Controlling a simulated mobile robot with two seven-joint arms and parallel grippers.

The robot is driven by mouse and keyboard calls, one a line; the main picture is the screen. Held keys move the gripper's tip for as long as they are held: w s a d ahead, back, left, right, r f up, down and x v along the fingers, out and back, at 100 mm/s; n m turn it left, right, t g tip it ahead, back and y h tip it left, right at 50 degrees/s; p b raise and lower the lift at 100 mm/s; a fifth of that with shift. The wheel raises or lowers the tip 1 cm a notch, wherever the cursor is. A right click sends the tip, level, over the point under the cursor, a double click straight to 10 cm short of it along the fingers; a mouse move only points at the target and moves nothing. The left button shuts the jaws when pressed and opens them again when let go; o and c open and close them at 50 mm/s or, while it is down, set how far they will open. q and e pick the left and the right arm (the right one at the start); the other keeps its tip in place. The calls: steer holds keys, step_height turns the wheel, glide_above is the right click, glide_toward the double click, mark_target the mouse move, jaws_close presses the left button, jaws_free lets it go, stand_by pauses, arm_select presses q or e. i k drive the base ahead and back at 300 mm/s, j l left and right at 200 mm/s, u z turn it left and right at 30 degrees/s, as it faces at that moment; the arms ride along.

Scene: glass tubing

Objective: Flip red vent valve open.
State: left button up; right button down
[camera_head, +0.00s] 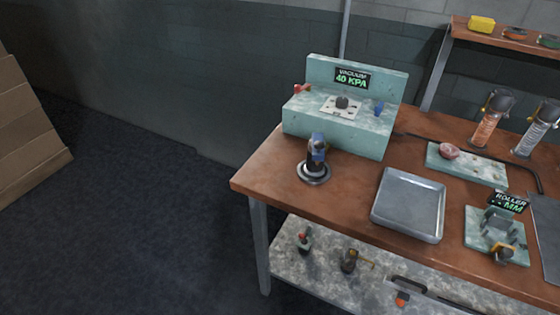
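The red vent valve (300,88) is a small red handle at the left end of the pale green vacuum unit (372,138). The unit stands at the back left of the brown table, and its display (352,79) reads "VACUUM 40 KPA". The valve is too small in view to tell its exact setting. A blue knob (379,108) is on the unit's right side, and a dark round fitting (342,101) sits on a light plate between them. Neither of my grippers is in view.
A blue-topped device on a round base (314,175) stands in front of the unit. A grey metal tray (408,204) lies to its right. A roller stand (497,228) and two cylinders are farther right. Open floor (140,220) lies left of the table (262,172).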

mark_target(298, 88)
steer(key=i+j+z, duration=0.2)
steer(key=j, duration=0.25)
steer(key=i+j+z, duration=0.15)
steer(key=j, duration=0.3)
steer(key=i+j+z, duration=0.2)
steer(key=j, duration=0.3)
steer(key=i+j+z, duration=0.15)
steer(key=j, duration=0.35)
steer(key=i+j+z, duration=0.2)
steer(key=j, duration=0.35)
steer(key=j+z, duration=0.2)
steer(key=j, duration=0.3)
